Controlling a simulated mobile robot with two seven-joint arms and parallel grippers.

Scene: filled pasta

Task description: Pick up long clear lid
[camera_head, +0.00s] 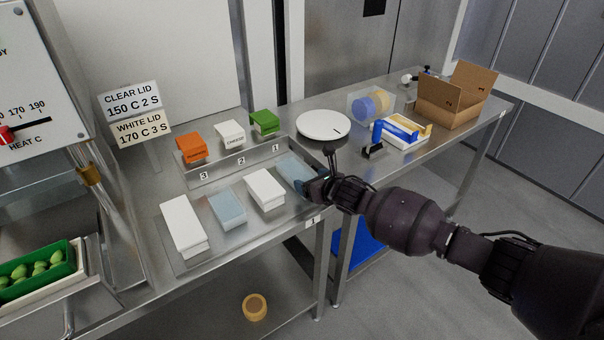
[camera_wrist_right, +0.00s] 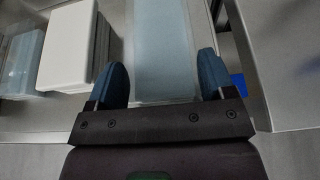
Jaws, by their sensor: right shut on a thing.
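The long clear lid (camera_head: 292,170) is pale blue and see-through. It lies at the right end of a row of lid stacks on the steel counter. My right gripper (camera_head: 313,184) is at its near end, shut on it. In the right wrist view the lid (camera_wrist_right: 162,50) runs between the two blue fingertips (camera_wrist_right: 162,78), one on each side. I cannot tell whether it is lifted or how many lids lie beneath. My left gripper is not in view.
A white lid stack (camera_head: 265,188) stands just left of the gripper, then a shorter clear stack (camera_head: 228,208) and a long white stack (camera_head: 183,222). Behind is a raised steel shelf (camera_head: 218,164) with orange, white and green packs. A round white plate (camera_head: 323,124) lies behind right.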

